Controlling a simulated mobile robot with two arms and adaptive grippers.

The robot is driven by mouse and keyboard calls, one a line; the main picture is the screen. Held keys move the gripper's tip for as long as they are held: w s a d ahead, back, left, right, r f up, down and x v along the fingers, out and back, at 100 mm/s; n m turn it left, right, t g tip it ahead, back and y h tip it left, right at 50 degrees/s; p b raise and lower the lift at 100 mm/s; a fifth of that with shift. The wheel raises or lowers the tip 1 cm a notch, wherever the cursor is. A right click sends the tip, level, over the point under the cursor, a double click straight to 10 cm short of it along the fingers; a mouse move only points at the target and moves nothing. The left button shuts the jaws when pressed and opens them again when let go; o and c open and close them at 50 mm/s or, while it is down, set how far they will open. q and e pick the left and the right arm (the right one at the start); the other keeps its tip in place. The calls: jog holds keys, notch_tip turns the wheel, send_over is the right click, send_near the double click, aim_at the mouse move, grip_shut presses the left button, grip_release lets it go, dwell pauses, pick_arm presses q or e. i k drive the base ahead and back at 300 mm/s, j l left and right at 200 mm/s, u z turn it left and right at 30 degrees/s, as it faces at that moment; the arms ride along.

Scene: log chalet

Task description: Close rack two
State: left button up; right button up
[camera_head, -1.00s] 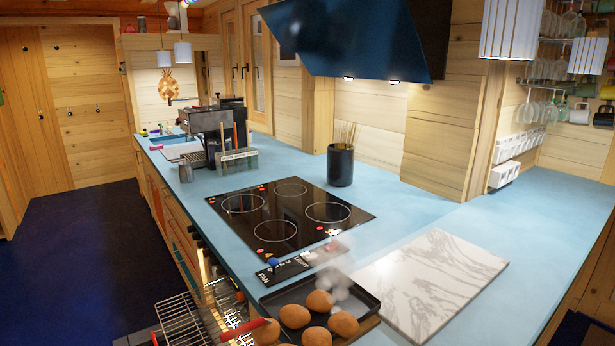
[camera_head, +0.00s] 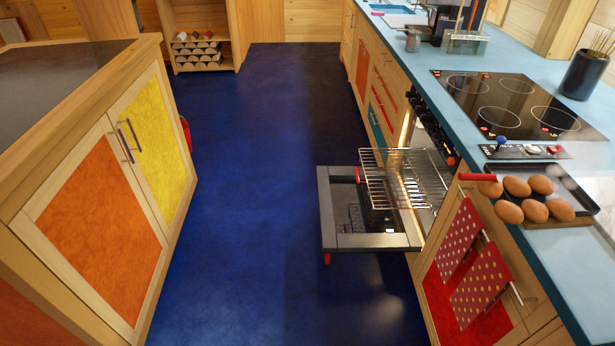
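A wire oven rack (camera_head: 385,182) is pulled out of the oven under the counter. It sticks out to the left over the lowered oven door (camera_head: 370,232), which lies open with its dark glass inside. More wire rack (camera_head: 425,175) shows at the lit oven opening; I cannot tell clearly whether it is a second rack or which one is rack two. Neither of my grippers is in view.
Polka-dot towels (camera_head: 470,265) hang on the cabinet beside the oven. A wooden island (camera_head: 110,190) stands at left. The dark blue floor (camera_head: 260,200) between is clear.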

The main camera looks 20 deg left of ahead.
aim_at(356, 169)
jog(key=j, duration=0.1)
jog(key=i+j+z, duration=0.15)
jog(key=i, duration=0.3)
jog(key=i+j+z, duration=0.15)
jog(key=i, duration=0.25)
jog(key=j, duration=0.1)
